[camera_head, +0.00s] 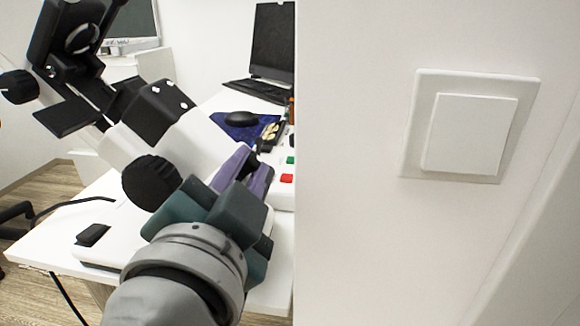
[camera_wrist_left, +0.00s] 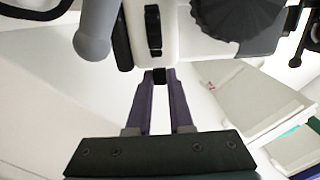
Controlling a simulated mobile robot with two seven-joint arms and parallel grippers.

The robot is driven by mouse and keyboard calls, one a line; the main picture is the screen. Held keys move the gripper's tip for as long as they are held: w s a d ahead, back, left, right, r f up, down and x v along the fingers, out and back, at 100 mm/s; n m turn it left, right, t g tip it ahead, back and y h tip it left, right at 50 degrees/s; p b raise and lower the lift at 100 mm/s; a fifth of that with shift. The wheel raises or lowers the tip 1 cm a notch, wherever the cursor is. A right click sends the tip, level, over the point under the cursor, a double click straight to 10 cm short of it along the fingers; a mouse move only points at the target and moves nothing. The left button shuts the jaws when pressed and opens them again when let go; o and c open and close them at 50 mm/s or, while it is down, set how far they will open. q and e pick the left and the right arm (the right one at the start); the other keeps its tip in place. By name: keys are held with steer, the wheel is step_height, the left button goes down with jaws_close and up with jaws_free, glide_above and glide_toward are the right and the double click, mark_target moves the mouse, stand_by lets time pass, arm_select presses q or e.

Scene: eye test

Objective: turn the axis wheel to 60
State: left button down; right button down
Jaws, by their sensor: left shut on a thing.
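A white optical instrument with black knobs (camera_head: 203,148) stands on the white table. Its large ribbed black knob (camera_head: 151,183) also shows at the top of the left wrist view (camera_wrist_left: 240,18). My left gripper (camera_head: 248,163) has purple fingers and is at the instrument's right side. In the left wrist view its fingertips (camera_wrist_left: 160,77) are shut on a small black part at the instrument's lower edge. I cannot tell for sure that this part is the axis wheel. A black slotted part (camera_wrist_left: 153,30) sits just above it. No scale reading is legible. My right gripper is not in view.
A white wall with a light switch (camera_head: 468,133) fills the right side. On the table (camera_head: 60,243) are a laptop (camera_head: 272,45), a mouse (camera_head: 241,118) on a blue mat and a box with green and red buttons (camera_head: 287,179). These lie behind my gripper.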

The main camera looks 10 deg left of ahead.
arm_select(q)
steer(key=c, duration=1.1)
jaws_free()
steer(key=s, duration=0.5)
steer(key=s+b, duration=0.1)
steer(key=s, duration=0.4)
steer(key=shift+d+r, duration=0.15)
